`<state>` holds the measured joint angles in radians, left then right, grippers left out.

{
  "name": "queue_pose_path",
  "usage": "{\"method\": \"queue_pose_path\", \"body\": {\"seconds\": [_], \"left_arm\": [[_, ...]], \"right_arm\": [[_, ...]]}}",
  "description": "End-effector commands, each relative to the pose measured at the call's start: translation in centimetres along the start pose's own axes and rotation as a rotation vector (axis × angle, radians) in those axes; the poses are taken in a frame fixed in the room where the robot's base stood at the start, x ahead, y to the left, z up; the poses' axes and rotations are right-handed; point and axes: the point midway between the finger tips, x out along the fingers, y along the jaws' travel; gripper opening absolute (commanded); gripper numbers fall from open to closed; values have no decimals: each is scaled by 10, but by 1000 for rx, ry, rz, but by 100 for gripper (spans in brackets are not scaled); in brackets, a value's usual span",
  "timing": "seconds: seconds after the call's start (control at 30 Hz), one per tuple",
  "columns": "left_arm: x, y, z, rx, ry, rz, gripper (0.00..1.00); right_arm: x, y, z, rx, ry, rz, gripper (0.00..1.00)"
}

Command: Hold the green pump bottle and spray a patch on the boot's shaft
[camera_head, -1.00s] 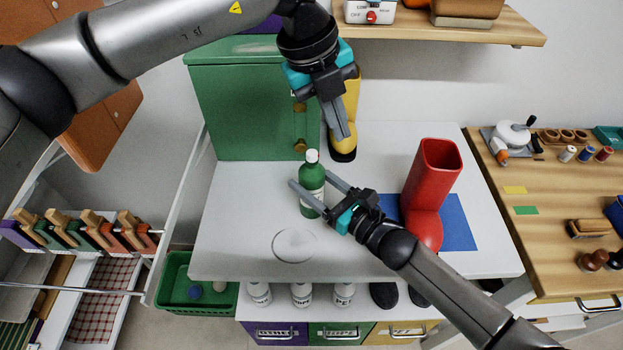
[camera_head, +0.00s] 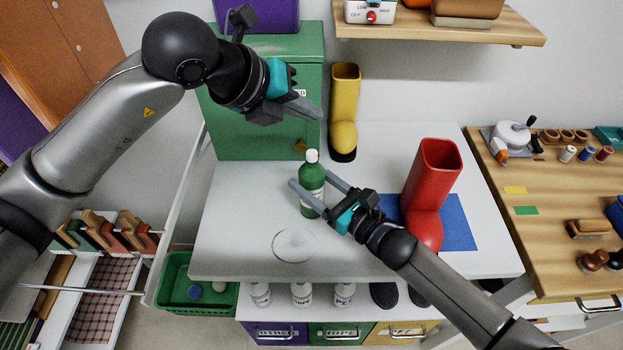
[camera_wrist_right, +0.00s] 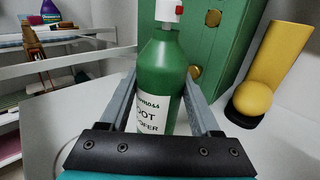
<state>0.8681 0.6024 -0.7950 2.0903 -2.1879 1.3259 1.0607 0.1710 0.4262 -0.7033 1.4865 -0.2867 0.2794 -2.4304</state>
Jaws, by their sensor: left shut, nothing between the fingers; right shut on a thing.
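The green pump bottle (camera_head: 312,176), with a white cap and a white label, stands upright on the white table. My right gripper (camera_head: 307,184) has its fingers on both sides of the bottle and is shut on it. The right wrist view shows the bottle (camera_wrist_right: 163,85) between the fingers, its label partly readable and a red spot on its white head. My left gripper (camera_head: 318,112) is shut and empty, in front of the green cabinet, above and behind the bottle. A red boot (camera_head: 434,180) stands on a blue mat (camera_head: 458,225) to the right. A yellow boot (camera_head: 344,100) stands at the back.
The green cabinet (camera_head: 235,110) stands at the table's back left. A clear round outline (camera_head: 294,245) lies at the table's front left. A wooden bench (camera_head: 545,190) with tools and spools is at the right. The table between the bottle and the blue mat is partly covered by my right arm.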

Motion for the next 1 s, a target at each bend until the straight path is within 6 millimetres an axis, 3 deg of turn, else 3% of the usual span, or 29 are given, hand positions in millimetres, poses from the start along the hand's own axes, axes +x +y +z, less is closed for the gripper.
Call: {"method": "queue_pose_path", "body": {"seconds": [0.43,1.0], "left_arm": [[39,28,-29,-4,3,0,0],[44,31,-32,-1,2,0,0]], "right_arm": [[0,0,0,0,1,0,0],[0,0,0,0,1,0,0]]}}
